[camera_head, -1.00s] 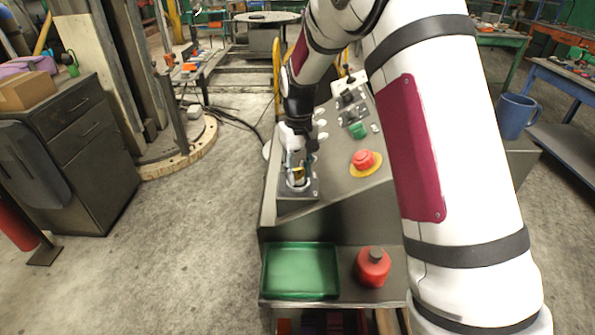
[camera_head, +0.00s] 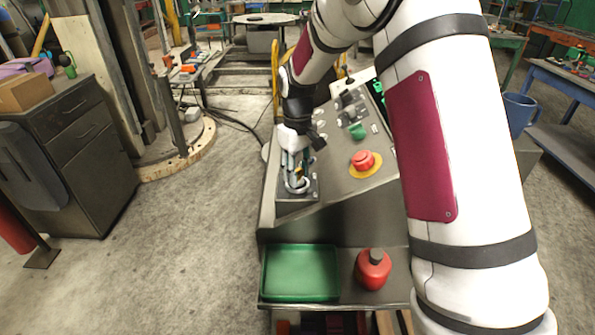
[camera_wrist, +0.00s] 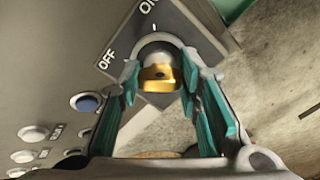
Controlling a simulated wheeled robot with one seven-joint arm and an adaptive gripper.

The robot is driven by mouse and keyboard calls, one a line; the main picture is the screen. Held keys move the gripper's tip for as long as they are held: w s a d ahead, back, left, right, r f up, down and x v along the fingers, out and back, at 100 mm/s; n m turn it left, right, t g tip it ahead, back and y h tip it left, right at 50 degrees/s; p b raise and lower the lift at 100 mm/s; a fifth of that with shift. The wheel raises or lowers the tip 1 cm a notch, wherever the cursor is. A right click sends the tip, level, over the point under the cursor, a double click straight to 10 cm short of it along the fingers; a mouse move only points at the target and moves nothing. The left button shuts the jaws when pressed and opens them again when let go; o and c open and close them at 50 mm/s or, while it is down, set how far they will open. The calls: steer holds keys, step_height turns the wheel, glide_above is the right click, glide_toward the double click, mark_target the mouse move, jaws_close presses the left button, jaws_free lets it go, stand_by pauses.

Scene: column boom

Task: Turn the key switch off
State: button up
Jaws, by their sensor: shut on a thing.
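The key switch (camera_wrist: 157,42) is a round metal collar on a dark square plate, with OFF printed to its left and ON above it in the wrist view. A brass key (camera_wrist: 158,76) sits in it. My gripper (camera_wrist: 160,92) has its teal fingers on both sides of the key and is shut on it. In the head view my gripper (camera_head: 295,170) points down at the switch plate (camera_head: 312,190) on the console's left corner. The fingers hide most of the key there. I cannot tell exactly which mark the key points to.
The sloped console (camera_head: 340,200) carries a red emergency button (camera_head: 364,160) on a yellow disc and a green button (camera_head: 357,131). A blue button (camera_wrist: 86,102) is near the switch plate. Below are a green tray (camera_head: 300,272) and a red canister (camera_head: 373,268).

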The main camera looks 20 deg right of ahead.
mark_target(297, 170)
steer(key=o, duration=1.1)
steer(key=shift+o, duration=0.2)
step_height(297, 170, up, 12)
